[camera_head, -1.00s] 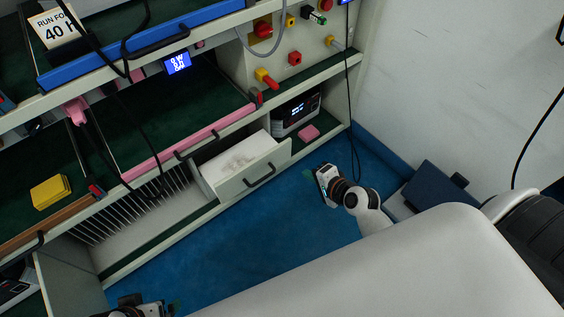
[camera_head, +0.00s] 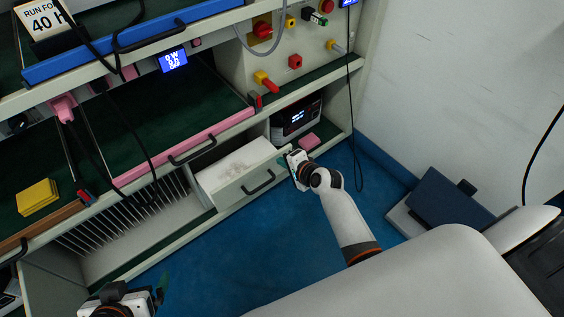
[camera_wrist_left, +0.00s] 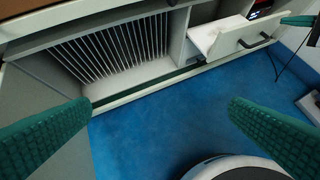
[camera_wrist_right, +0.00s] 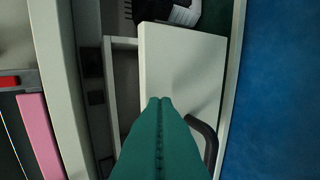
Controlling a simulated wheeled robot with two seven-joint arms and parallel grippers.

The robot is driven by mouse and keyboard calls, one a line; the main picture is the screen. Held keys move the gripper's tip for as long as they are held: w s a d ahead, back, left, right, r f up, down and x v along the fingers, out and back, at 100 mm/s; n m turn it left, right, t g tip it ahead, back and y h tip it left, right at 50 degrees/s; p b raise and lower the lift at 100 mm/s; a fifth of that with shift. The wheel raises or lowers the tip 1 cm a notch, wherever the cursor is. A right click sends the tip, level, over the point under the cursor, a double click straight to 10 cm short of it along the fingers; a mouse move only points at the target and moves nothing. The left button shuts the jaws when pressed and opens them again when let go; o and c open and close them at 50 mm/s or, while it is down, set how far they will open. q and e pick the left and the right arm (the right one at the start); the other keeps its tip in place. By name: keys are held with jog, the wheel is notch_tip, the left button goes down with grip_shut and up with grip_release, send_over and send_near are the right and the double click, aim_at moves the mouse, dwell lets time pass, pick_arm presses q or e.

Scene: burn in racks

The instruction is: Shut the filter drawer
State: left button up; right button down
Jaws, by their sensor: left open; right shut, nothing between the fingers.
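The filter drawer (camera_head: 236,177) is a pale box pulled out of the lower rack, with a dark bar handle (camera_head: 258,183) on its front. It also shows in the left wrist view (camera_wrist_left: 238,40). In the right wrist view the drawer front (camera_wrist_right: 195,75) lies right ahead of the fingers. My right gripper (camera_head: 288,165) is shut and empty, close to the right part of the drawer front; I cannot tell if it touches. Its green fingertips (camera_wrist_right: 160,102) overlap the front beside the handle. My left gripper (camera_wrist_left: 165,110) is open and empty over the floor, away from the drawer.
Vertical filter fins (camera_wrist_left: 115,50) fill the bay left of the drawer. A black cable (camera_head: 350,110) hangs nearby. The blue floor (camera_head: 225,245) in front is clear.

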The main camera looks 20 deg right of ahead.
aim_at(274, 154)
pick_arm(q)
jog(key=shift+w+d+r+t, duration=0.2)
jog(key=shift+w+r+t, duration=0.2)
jog(key=shift+w, duration=0.15)
pick_arm(e)
jog(key=shift+w+a, duration=0.1)
jog(key=shift+w, duration=0.35)
jog(key=w, duration=0.2)
jog(key=w+a, duration=0.1)
jog(key=shift+w+r, duration=0.1)
jog(key=shift+w, duration=0.3)
pick_arm(q)
jog(key=w+d+r+t+h+b, duration=0.2)
jog(key=w+r+t, duration=0.4)
jog(key=r, duration=0.3)
jog(key=shift+d+m+t+b, duration=0.3)
jog(key=shift+d+t+b, duration=0.25)
jog(key=shift+t, duration=0.25)
pick_arm(e)
jog(key=w+a, duration=0.2)
jog(key=w, duration=0.7)
jog(key=shift+w+r, duration=0.15)
jog(key=shift+w, duration=0.1)
pick_arm(q)
jog(key=shift+f, duration=0.1)
pick_arm(e)
jog(key=shift+r, duration=0.1)
